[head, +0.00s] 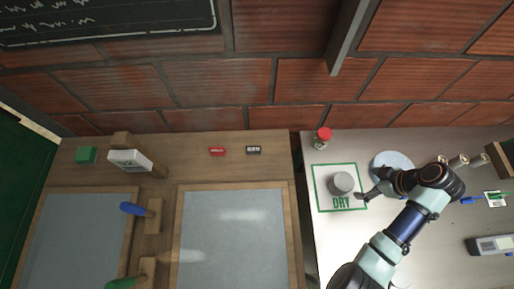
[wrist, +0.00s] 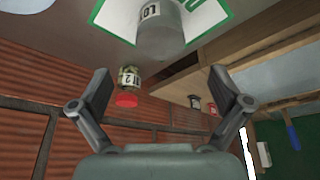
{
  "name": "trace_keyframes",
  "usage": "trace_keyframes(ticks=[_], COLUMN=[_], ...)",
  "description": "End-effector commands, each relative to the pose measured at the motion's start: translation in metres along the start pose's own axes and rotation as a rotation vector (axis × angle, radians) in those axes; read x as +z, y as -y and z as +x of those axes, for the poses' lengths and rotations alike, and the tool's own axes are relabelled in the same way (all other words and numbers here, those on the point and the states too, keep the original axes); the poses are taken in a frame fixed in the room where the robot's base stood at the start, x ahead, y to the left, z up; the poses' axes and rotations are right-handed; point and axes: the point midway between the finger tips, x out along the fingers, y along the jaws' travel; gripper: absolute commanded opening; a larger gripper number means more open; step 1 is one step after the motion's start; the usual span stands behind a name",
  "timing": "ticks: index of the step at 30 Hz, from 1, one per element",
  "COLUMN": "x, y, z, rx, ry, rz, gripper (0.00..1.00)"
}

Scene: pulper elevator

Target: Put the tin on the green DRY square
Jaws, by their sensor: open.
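The grey tin (head: 341,183) stands upright inside the green-bordered DRY square (head: 322,207) on the pale worktop. My gripper (head: 366,184) is right of the tin at the square's right edge. Its two fingers (wrist: 161,80) are spread wide with nothing between them, and they look apart from the tin.
A red-lidded jar (head: 322,138) stands behind the square; it also shows in the wrist view (wrist: 128,84). A pale round disc (head: 391,162) lies partly behind my gripper. Small cylinders (head: 459,161) and a grey device (head: 490,245) are further right. A brick wall (head: 215,85) runs behind.

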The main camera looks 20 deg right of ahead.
Motion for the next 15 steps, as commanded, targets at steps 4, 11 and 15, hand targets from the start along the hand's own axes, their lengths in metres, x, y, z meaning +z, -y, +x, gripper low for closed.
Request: trace_keyframes(ticks=[4,11,15], x=[-0.057,-0.269,-0.341], y=[0.011,0.133,0.234], z=[0.013,0.007,-0.036], rx=[0.07,0.366,0.387], ry=[0.02,-0.207,-0.492], rz=[0.011,0.143,0.25], gripper=[1.0,1.0,1.0])
